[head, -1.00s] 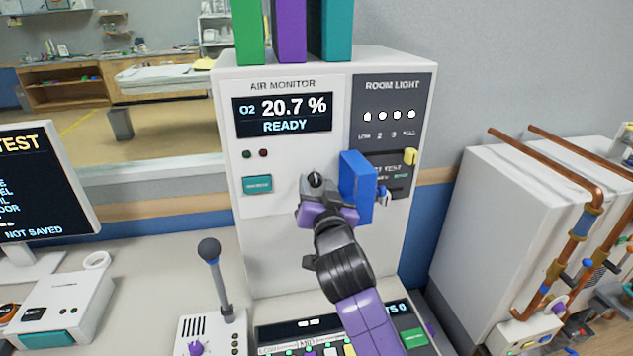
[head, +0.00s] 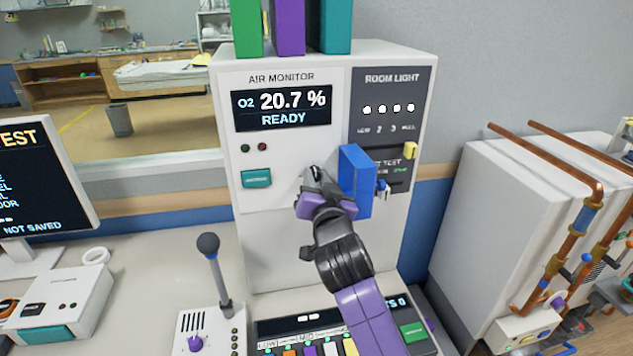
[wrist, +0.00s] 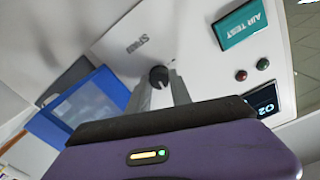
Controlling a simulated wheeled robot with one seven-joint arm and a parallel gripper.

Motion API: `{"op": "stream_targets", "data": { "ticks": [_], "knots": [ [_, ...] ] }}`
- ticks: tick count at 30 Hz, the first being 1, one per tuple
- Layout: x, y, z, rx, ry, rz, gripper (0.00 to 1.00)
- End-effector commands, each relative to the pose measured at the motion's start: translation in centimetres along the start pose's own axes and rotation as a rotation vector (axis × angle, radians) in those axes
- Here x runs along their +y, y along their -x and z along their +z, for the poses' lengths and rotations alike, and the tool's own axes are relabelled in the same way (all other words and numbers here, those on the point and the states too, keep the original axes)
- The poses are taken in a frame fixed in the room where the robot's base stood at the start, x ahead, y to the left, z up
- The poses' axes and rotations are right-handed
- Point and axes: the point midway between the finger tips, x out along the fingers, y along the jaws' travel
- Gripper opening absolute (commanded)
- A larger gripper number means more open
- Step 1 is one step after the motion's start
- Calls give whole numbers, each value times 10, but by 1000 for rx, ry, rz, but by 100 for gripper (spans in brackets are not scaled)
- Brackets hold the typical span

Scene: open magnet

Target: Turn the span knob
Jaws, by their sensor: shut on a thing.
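The span knob (wrist: 158,76) is a small dark round knob on the white front panel of the air monitor (head: 285,255), beside the SPAN lettering in the wrist view. My gripper (wrist: 161,88) is shut on it, with a grey finger on either side of the knob. In the head view my gripper (head: 314,177) reaches up to the panel below the display, and its fingers largely hide the knob. The display (head: 283,107) reads O2 20.7 % and READY.
A blue box-shaped holder (head: 353,181) juts from the panel close to the right of my gripper. The teal air test button (head: 256,179) is to the left. A joystick (head: 210,246) stands on the desk below. White cabinets with copper pipes (head: 581,235) are at the right.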

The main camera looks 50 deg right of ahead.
Motion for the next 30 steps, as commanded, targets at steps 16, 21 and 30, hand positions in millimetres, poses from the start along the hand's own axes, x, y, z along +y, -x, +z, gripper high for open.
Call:
{"op": "stream_targets", "data": {
  "ticks": [16,21,30],
  "knots": [
    [2,0,2,-11,-353,4,0],
    [2,0,1,-14,-429,5,0],
    [2,0,0,-15,-479,7,0]
  ]
}}
